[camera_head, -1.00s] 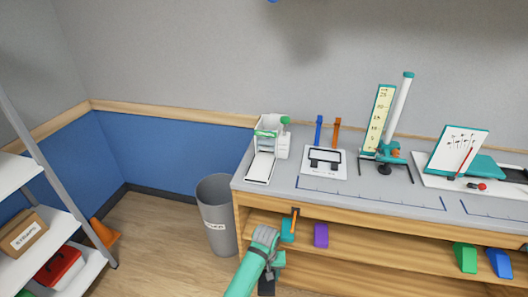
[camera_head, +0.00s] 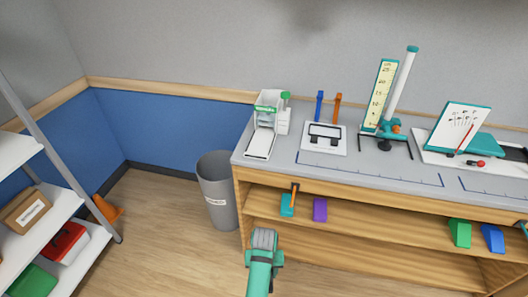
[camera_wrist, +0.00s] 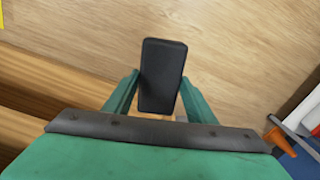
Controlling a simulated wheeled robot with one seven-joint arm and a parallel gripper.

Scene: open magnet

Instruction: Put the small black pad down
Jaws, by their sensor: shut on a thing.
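The small black pad (camera_wrist: 162,60) is a dark slab with rounded corners. In the wrist view it sits between the two teal fingers of my gripper (camera_wrist: 159,80), which is shut on it. In the head view my arm's grey and teal end (camera_head: 264,245) is in front of the bench's lower shelves, low in the picture. The fingers and the pad are hidden there.
The grey benchtop (camera_head: 325,172) holds a white dispenser (camera_head: 284,120), a framed card (camera_head: 324,136) and a ruler stand (camera_head: 378,95). Teal and purple blocks (camera_head: 320,209) sit on its shelf. A grey bin (camera_head: 217,195) stands left of the bench.

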